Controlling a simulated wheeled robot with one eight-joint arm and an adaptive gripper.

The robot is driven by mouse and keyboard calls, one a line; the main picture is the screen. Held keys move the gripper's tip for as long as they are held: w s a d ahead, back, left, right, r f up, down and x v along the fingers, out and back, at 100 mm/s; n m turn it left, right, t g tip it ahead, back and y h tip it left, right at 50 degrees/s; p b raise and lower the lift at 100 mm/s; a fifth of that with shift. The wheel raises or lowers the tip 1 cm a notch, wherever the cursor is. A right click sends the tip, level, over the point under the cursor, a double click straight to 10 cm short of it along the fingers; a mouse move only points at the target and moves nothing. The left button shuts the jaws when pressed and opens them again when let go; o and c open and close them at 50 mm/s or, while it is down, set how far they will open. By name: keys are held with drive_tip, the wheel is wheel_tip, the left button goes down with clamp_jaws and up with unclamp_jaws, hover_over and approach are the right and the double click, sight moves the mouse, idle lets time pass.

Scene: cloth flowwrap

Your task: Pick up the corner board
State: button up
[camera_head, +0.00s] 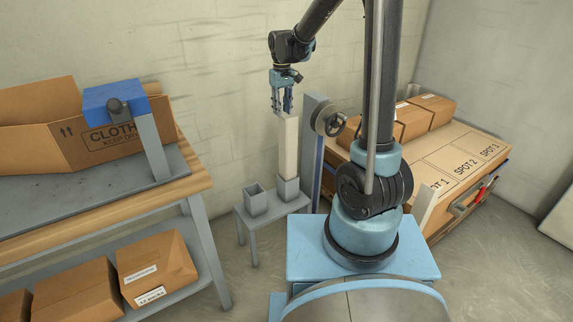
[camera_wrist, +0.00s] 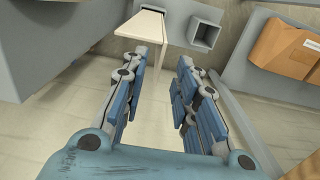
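The corner board (camera_head: 288,148) is a tall cream strip standing upright in a grey square holder (camera_head: 288,188) on a small grey stand. My gripper (camera_head: 282,108) points down just above its top end in the head view. In the wrist view, the board (camera_wrist: 143,27) shows beyond the fingertips, nearer the left finger. My gripper (camera_wrist: 166,70) is open there, with an empty gap between its blue-padded fingers. I cannot tell whether the left finger touches the board.
An empty square holder (camera_head: 256,200) stands beside the board's holder. A grey post with a round reel (camera_head: 330,120) is close on the right. A workbench (camera_head: 190,186) with an open carton (camera_head: 90,140) is left. A large box with smaller cartons (camera_head: 433,110) is right.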

sight(282, 132)
drive_tip(key=shift+f, duration=5.6)
drive_tip(key=shift+c, duration=0.4)
clamp_jaws()
